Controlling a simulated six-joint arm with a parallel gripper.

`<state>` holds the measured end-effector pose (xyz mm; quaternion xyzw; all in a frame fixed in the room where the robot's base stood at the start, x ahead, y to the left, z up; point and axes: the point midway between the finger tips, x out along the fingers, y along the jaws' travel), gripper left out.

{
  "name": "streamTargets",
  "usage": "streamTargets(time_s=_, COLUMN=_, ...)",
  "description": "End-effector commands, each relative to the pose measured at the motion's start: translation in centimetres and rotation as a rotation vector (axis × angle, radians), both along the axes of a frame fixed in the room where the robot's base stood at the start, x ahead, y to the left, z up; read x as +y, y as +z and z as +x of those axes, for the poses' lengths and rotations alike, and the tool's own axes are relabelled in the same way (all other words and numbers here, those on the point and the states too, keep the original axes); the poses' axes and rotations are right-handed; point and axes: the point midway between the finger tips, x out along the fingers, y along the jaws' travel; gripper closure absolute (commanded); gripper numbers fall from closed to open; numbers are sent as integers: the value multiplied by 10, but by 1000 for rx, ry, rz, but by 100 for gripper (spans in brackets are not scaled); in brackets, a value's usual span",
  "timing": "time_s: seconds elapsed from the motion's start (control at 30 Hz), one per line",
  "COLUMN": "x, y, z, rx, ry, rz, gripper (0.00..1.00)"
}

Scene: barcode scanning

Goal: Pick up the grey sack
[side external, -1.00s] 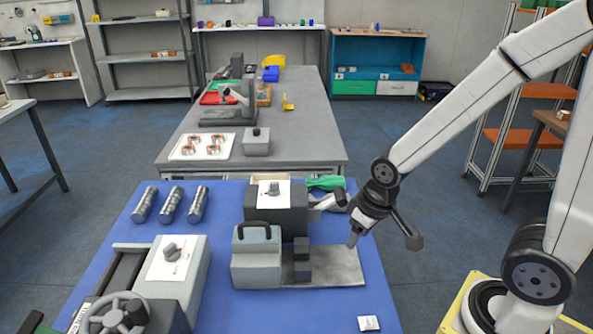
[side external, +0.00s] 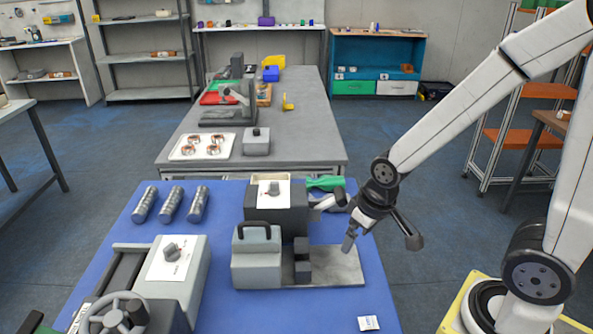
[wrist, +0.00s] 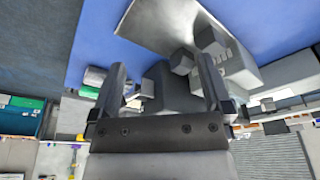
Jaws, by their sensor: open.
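A small pale grey-white packet (side external: 369,323) with a dark mark lies flat on the blue table top near its front right edge. It is the only sack-like thing I can make out, and I cannot be sure it is the grey sack. My gripper (side external: 348,243) points down above the right side of the metal plate, behind the packet and apart from it. In the wrist view my gripper (wrist: 162,82) is open with nothing between its fingers. The packet cannot be made out in the wrist view.
A grey machine with a black handle (side external: 257,262) stands on the metal plate (side external: 338,268). A dark box (side external: 276,212) and a green item (side external: 325,183) are behind it. Several metal cylinders (side external: 171,204) lie at left. Blue table surface (side external: 290,308) is clear beside the packet.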

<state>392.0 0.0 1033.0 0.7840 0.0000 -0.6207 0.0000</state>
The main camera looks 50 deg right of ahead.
Motion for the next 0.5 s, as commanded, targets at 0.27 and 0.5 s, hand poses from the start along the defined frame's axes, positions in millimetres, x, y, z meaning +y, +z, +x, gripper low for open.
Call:
streamTargets(time_s=0.27, x=0, y=1, z=0, rx=-1, ry=0, rz=0, gripper=0)
streamTargets(time_s=0.5, x=0, y=16, z=1, rx=-6, ry=0, rz=0, gripper=0)
